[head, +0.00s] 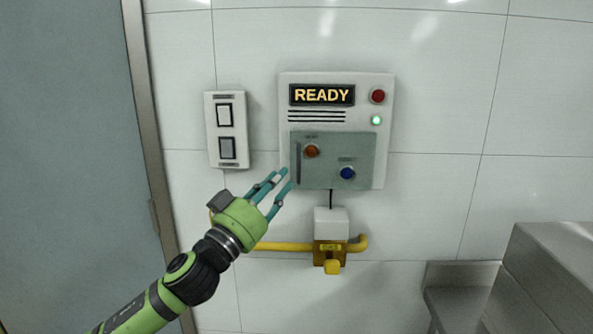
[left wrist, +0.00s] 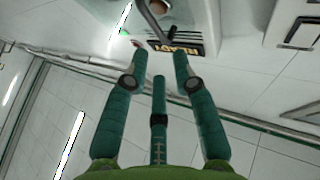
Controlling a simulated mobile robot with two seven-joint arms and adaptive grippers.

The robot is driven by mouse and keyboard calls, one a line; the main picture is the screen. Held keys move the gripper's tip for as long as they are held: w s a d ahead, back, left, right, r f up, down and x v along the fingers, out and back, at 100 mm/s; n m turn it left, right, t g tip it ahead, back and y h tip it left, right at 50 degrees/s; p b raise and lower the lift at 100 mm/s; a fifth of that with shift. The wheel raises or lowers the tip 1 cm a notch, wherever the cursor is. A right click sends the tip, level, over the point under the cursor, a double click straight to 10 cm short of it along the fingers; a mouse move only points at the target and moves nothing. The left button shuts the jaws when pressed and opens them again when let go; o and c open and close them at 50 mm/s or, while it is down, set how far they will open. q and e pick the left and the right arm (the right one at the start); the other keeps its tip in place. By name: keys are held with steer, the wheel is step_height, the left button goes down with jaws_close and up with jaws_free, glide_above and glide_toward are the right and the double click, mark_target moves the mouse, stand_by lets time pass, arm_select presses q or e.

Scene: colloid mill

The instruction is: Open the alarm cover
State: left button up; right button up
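The alarm cover (head: 333,172) is a translucent grey-green panel on the lower half of the white wall box, lying flat over an orange-red button (head: 312,151) and a blue button (head: 347,173). It looks closed. Its dark vertical handle (head: 297,163) is at its left edge. My left gripper (head: 284,178) is at the cover's lower left corner, just below the handle, fingers pointing up and right. In the left wrist view its teal fingers (left wrist: 160,65) are spread and empty. The dark curved handle (left wrist: 153,24) lies just beyond the fingertips. My right gripper is not in view.
The box carries a lit READY display (head: 322,95), a red button (head: 378,96) and a green light (head: 376,120). A switch panel (head: 227,130) is to the left. A yellow pipe (head: 285,246) runs below. A metal counter (head: 550,275) stands lower right.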

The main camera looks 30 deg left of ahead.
mark_target(299, 158)
arm_select(q)
steer(key=p+x, duration=0.3)
steer(key=x, duration=0.3)
steer(key=shift+s+r, duration=0.1)
steer(key=shift+r, duration=0.1)
steer(key=shift+w, duration=0.55)
jaws_close()
